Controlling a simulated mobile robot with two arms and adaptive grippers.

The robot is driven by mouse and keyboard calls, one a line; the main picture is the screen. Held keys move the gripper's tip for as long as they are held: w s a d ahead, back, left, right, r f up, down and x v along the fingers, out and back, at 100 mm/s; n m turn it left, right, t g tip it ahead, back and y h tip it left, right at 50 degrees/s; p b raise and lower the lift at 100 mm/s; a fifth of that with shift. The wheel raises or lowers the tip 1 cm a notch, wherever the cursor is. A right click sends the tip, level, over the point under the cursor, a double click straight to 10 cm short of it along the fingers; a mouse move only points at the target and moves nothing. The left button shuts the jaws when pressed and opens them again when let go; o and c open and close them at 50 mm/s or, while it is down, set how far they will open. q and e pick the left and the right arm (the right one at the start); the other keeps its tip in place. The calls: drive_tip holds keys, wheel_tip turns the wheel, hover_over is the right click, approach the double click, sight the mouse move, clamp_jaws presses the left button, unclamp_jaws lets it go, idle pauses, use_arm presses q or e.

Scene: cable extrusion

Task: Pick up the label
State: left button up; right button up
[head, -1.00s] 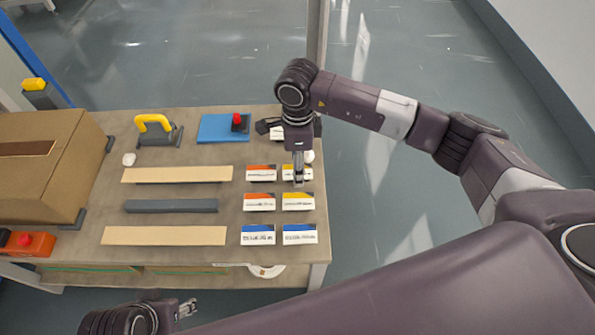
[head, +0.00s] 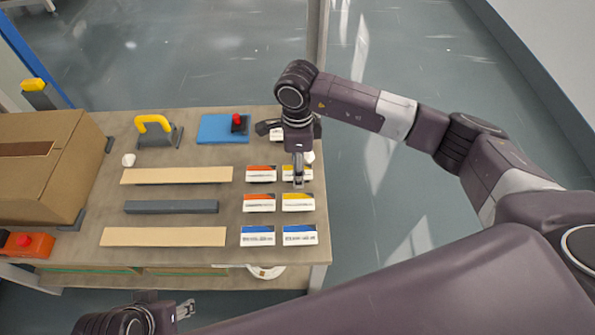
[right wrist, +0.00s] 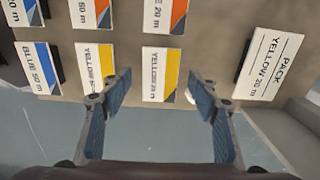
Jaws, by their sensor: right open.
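The task's labels are small white cards with coloured bands, in two columns at the table's right side. The far right card (head: 304,176) has a yellow band and is partly hidden by my right gripper (head: 298,183). In the right wrist view my right gripper (right wrist: 160,97) is open and empty, its fingers spread on either side of the card reading "YELLOW 20 m" (right wrist: 160,75). Another yellow card, "YELLOW 50 m" (right wrist: 93,68), lies just left of it, by the left finger. My left gripper (head: 187,309) is low in the head view, away from the cards; its jaws are too small to judge.
A "PACK YELLOW 20 m" sign (right wrist: 268,65) stands right of the right fingers. Other cards have orange (head: 259,203) and blue (head: 258,236) bands. Long strips (head: 165,236), a cardboard box (head: 40,170), a yellow-handled tool (head: 155,128) and a blue plate (head: 218,128) occupy the table.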

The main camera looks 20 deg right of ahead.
drive_tip(key=shift+f, duration=0.1)
idle(0.4)
drive_tip(key=c, duration=0.8)
